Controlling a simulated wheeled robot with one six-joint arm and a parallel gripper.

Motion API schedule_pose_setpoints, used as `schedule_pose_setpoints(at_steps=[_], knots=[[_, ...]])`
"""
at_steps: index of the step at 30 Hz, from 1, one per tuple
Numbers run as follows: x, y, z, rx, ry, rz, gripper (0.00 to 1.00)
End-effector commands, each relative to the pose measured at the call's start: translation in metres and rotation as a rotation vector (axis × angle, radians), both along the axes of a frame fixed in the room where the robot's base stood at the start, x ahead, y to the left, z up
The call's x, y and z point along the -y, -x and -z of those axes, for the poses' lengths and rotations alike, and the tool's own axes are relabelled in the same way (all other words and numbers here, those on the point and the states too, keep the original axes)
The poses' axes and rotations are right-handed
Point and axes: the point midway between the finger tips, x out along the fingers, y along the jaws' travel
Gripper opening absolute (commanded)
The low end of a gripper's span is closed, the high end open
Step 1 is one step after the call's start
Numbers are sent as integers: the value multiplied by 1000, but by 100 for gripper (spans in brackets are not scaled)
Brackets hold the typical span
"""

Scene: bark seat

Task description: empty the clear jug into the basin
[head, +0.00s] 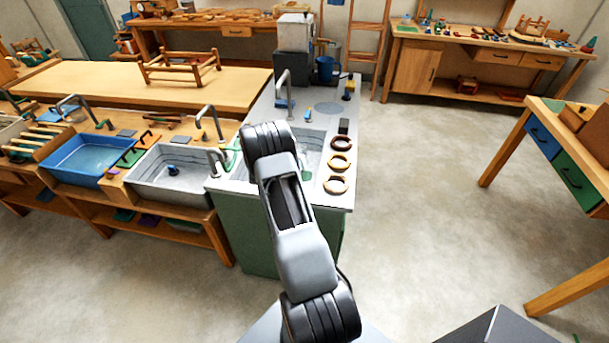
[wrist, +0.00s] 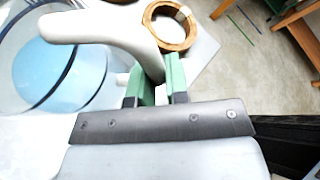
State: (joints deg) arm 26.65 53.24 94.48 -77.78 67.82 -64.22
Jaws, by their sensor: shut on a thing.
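In the wrist view, the clear jug (wrist: 18,88) fills the left side, with pale blue liquid (wrist: 70,62) visible inside it. Its pale handle (wrist: 95,24) runs across to my gripper (wrist: 158,82), whose green fingers are shut on it. In the head view my arm hides most of the gripper and the jug. The sink basin (head: 312,158) in the green-sided counter shows just right of my arm. A grey basin (head: 180,180) and a blue basin (head: 82,158) stand further left. I cannot tell which basin the task names.
Several wooden rings (head: 336,184) lie on the counter's right edge; one ring (wrist: 168,28) also shows in the wrist view. Taps (head: 284,92) rise around the sinks. A dark blue mug (head: 327,70) stands at the back of the counter. The floor on the right is open.

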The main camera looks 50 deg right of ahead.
Motion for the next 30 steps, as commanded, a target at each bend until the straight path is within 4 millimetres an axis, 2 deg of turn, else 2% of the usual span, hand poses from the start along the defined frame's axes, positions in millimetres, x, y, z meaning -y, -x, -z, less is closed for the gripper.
schedule_pose_setpoints(at_steps=[1, 12, 30], knots=[[0, -1, -6, -8, -2, 1, 0], [1, -2, -23, -92, -41, 0, 0], [1, -3, -34, -160, -72, 1, 0]])
